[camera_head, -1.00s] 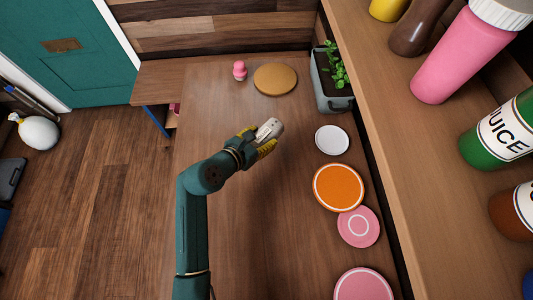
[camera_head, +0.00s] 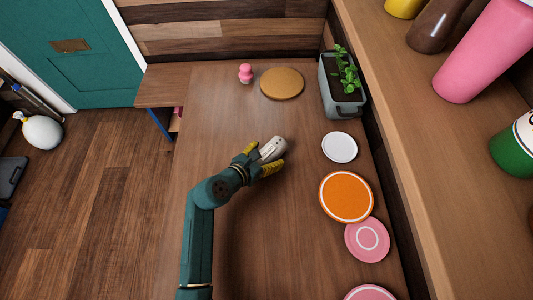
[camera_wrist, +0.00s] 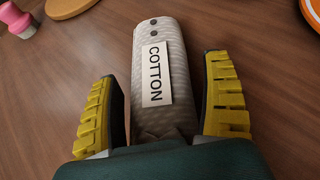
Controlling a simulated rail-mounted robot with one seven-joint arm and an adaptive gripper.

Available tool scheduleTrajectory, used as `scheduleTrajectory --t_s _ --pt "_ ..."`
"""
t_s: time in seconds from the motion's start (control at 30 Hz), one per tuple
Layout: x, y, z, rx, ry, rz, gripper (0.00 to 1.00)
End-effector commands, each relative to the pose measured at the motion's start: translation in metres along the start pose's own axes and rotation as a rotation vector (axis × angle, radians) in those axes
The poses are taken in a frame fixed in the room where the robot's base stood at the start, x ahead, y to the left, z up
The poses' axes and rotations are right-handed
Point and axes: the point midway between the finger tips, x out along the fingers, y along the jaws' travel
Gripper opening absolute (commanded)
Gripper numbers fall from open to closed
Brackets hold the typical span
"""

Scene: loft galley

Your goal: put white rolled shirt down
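The white rolled shirt (camera_head: 272,149) is a pale, textured roll on the wooden counter, in the middle of the head view. In the wrist view the roll (camera_wrist: 165,85) points away from me, with a white "COTTON" label facing up. My gripper (camera_head: 262,158) is around its near end. In the wrist view the yellow-padded fingers of my gripper (camera_wrist: 165,105) stand on either side of the roll, with a narrow gap on each side. The gripper is open. The roll seems to lie on the counter; its near end is hidden by my gripper's palm.
A white plate (camera_head: 339,147), an orange plate (camera_head: 346,197) and pink plates (camera_head: 367,240) lie to the right. The counter (camera_head: 215,110) left of the roll is clear.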

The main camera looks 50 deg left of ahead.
Motion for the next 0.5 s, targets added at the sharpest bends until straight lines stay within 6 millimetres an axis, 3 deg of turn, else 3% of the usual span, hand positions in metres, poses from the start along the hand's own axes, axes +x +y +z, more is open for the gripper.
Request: scheduleTrajectory --t_s 0.27,0.5 --pt "-0.005 0.000 0.005 0.000 0.000 0.001 0.81" --pt "-0.050 0.000 0.011 -0.005 0.003 0.002 0.81"
